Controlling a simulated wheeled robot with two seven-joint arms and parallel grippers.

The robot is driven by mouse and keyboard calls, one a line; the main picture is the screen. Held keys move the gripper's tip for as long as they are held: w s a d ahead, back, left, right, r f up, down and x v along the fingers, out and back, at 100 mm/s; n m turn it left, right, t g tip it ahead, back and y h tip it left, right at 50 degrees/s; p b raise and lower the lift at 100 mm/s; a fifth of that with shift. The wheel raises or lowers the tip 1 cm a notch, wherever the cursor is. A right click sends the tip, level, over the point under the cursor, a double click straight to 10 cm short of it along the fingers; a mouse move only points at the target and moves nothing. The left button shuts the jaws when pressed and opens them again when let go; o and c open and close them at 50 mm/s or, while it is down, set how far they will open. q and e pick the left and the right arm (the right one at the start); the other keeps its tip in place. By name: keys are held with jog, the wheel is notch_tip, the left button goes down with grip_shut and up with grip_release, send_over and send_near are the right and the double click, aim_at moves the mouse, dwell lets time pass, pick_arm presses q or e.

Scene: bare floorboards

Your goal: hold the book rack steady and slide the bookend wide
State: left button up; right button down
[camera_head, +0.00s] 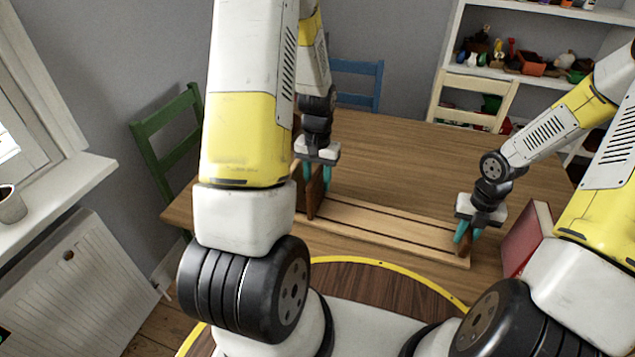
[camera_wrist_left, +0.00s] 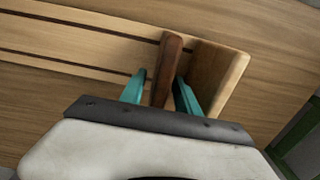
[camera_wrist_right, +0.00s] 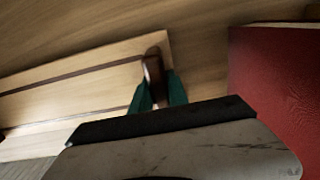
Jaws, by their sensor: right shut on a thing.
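The book rack (camera_head: 385,226) is a pale wooden base with two dark grooves, lying on the table. A light end panel (camera_wrist_left: 218,80) stands at one end. The dark brown bookend (camera_head: 314,195) stands upright beside that panel, a small gap between them; it also shows in the left wrist view (camera_wrist_left: 166,68). My left gripper (camera_head: 317,180) has its teal fingers either side of the bookend, with slight gaps, so it looks open. My right gripper (camera_head: 468,235) is shut on a brown end piece (camera_wrist_right: 154,70) at the rack's other end.
A red book (camera_head: 527,240) stands on the table just right of my right gripper. The wooden table (camera_head: 400,160) is clear behind the rack. Green (camera_head: 170,130), blue (camera_head: 358,85) and cream (camera_head: 475,95) chairs stand around it. My left arm hides part of the table.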

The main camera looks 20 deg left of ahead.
pick_arm(q)
jog(key=shift+f, duration=0.4)
jog(key=shift+c, duration=0.5)
grip_shut()
dwell(0.7)
